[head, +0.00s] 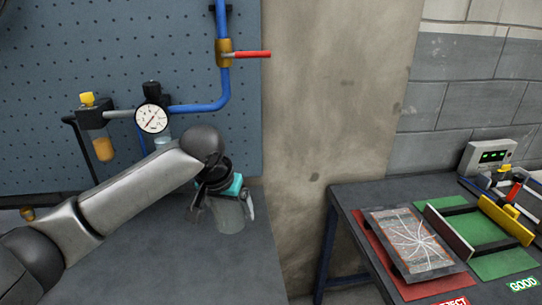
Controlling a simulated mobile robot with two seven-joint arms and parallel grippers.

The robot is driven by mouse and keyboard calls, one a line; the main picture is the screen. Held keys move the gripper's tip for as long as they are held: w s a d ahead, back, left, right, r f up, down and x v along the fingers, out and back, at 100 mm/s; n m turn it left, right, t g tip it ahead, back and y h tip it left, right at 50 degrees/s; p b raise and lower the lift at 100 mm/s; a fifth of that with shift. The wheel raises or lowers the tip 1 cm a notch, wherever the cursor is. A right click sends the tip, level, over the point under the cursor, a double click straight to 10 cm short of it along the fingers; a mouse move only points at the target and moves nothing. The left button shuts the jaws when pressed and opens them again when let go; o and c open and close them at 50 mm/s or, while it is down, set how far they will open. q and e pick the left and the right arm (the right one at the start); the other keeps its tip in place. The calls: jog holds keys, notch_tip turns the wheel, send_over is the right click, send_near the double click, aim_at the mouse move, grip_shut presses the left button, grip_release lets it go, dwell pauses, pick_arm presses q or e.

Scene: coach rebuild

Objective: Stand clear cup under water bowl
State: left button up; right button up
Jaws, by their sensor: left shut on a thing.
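My left gripper (223,210) is shut on the clear cup (230,218), a see-through, greyish vessel. The cup looks upright, low over or on the dark bench; I cannot tell if it touches. On the pegboard, a pale clear bowl (162,135) hangs below the round gauge (152,118); it looks like the water bowl, and my arm hides its lower part. An amber bowl (103,148) hangs left of it under a yellow-topped unit. The cup is right of and below both bowls. My right gripper is not in view.
A blue pipe (223,75) with a red-handled valve (250,54) runs down the pegboard. A small brass part (28,214) is at the far left. Right of a gap, another table (345,198) holds a cracked panel (415,240) and a green fixture. The bench front is clear.

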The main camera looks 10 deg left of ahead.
pick_arm(q)
jog(key=shift+s+f+b, duration=0.15)
jog(key=shift+s+b, duration=0.15)
jog(key=shift+b, duration=0.1)
jog(key=s+f+n+b, duration=0.1)
jog(key=s+f+b, duration=0.1)
jog(key=s+b, duration=0.5)
jog(key=s, duration=0.3)
jog(key=shift+s+f+y+b, duration=0.15)
jog(key=shift+f+y+b, duration=0.15)
jog(key=shift+f, duration=0.1)
jog(key=shift+a, duration=0.1)
